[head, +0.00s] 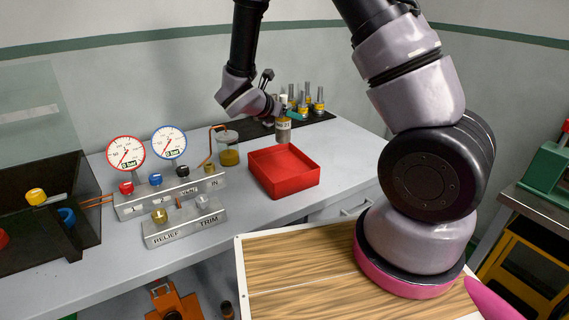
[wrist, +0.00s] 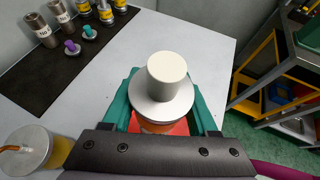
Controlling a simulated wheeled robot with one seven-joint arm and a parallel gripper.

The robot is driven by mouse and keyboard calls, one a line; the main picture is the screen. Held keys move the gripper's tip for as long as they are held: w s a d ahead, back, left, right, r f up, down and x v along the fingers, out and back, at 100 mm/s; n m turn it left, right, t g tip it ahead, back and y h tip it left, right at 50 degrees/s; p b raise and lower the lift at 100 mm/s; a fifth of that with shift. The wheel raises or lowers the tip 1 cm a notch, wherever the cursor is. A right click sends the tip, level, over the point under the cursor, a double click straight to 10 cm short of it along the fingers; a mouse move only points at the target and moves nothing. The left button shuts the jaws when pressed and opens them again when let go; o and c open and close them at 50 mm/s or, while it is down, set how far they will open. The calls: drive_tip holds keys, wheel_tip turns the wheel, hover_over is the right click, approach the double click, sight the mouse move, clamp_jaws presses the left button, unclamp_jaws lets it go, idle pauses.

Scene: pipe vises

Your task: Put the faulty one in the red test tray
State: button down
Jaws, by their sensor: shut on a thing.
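The cylinder hangs roughly upright near the back edge of the red tray (head: 268,180). In the wrist view the held cylinder (wrist: 166,78) shows a pale round top and a wider flange between the fingers. Red of the tray (wrist: 180,128) shows beneath it there. The tray looks empty in the head view. The exact height of the cylinder above the tray cannot be told.
Several similar cylinders with yellow bands stand on a black mat (wrist: 75,60), with a purple and a teal small part. A glass jar (head: 229,150), two gauges (head: 125,153) and labelled metal valve blocks (head: 185,222) stand left of the tray. Bare bench lies right of it.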

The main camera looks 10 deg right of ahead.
wheel_tip(320, 180, down, 10)
drive_tip(key=shift+s+a+r, duration=0.1)
drive_tip(key=shift+a+r, duration=0.05)
idle(0.3)
drive_tip(key=shift+c, duration=0.9)
unclamp_jaws()
